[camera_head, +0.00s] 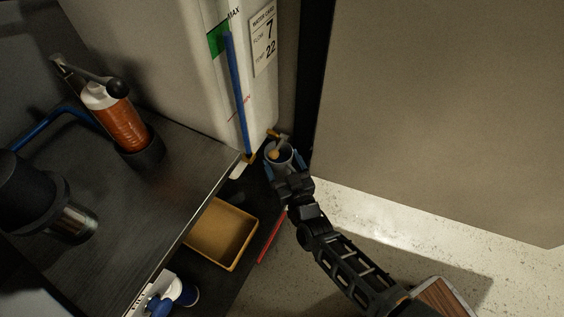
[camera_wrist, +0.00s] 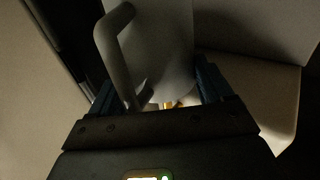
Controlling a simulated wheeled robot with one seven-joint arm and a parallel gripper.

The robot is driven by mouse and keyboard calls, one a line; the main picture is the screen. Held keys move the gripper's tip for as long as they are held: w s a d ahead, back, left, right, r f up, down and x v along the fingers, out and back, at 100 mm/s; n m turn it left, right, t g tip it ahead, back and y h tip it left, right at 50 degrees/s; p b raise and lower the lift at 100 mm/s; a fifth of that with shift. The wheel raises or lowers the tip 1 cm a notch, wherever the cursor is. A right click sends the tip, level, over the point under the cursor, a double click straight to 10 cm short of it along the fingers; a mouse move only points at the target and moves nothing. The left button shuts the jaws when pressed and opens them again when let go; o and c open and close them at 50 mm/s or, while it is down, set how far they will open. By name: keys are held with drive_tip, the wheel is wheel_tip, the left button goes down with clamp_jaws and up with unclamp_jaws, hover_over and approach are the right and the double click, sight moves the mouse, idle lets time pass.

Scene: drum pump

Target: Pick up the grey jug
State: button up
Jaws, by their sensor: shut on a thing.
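The grey jug (camera_head: 277,152) is at the end of my arm in the head view, with its open top facing up. A small orange-brown thing shows at its mouth, and I cannot tell whether it is inside or behind. In the wrist view the jug (camera_wrist: 160,45) fills the upper middle, its handle (camera_wrist: 112,50) on the left side. My gripper (camera_head: 284,172) is shut on the jug, its blue-edged fingers (camera_wrist: 165,92) on either side of the lower part. I cannot tell whether the jug's base touches anything.
A white panel with a blue tube (camera_head: 237,95) stands just behind the jug. A dark bench (camera_head: 185,180) is at left, holding an orange cylinder (camera_head: 122,122). A yellow tray (camera_head: 222,234) sits low beside my arm. A large beige panel (camera_head: 430,110) stands at right above open floor.

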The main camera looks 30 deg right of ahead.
drive_tip(key=s+a+p, duration=0.2)
drive_tip(key=s+p, duration=0.2)
drive_tip(key=s, duration=1.3)
drive_tip(key=shift+s, duration=0.2)
drive_tip(key=shift+a, duration=0.1)
